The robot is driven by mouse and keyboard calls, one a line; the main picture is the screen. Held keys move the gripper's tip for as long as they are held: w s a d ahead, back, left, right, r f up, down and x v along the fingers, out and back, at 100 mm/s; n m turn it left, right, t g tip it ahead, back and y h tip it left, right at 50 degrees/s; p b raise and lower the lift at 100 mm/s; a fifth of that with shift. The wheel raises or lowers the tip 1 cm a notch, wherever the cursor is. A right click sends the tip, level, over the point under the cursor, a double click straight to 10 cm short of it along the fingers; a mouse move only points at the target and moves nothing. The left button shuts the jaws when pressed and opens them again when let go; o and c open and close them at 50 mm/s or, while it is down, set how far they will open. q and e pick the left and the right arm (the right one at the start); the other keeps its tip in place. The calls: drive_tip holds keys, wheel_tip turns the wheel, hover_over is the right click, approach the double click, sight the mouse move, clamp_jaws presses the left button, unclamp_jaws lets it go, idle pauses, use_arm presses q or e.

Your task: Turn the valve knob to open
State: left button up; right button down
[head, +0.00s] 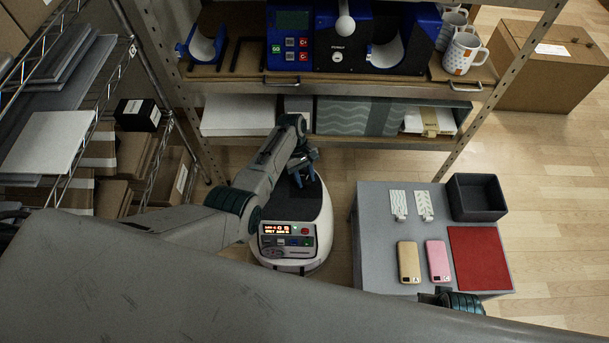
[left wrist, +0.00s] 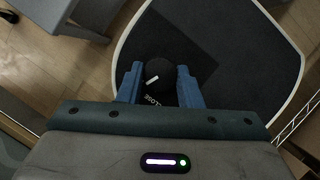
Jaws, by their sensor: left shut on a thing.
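The valve knob (left wrist: 160,74) is round and black with a white pointer line, which slants in the left wrist view. Letters reading CLOSE show on the dark surface just below it in that view. The knob sits on the dark top of a rounded white unit (head: 268,212). My left gripper (head: 303,180) reaches down over this top, and its blue fingers (left wrist: 160,85) are shut on the knob, one on each side. In the head view the gripper hides the knob. My right gripper is out of view; only a piece of my right arm shows at the bottom right.
The unit's front has a lit red display and buttons. A shelf with a press and mugs stands behind; a wire rack (head: 150,60) stands left.

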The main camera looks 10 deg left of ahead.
use_arm(q)
drive_tip(key=shift+m, duration=0.5)
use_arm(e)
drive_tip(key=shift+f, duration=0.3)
use_arm(q)
drive_tip(key=o, duration=1)
drive_tip(key=shift+r, duration=0.1)
drive_tip(key=shift+w+a+r, duration=0.1)
drive_tip(key=shift+w+r, duration=0.1)
drive_tip(key=shift+r, duration=0.15)
drive_tip(key=p+v, duration=0.2)
drive_tip(key=v, duration=0.7)
drive_tip(key=shift+w+r, duration=0.15)
drive_tip(key=shift+r, duration=0.25)
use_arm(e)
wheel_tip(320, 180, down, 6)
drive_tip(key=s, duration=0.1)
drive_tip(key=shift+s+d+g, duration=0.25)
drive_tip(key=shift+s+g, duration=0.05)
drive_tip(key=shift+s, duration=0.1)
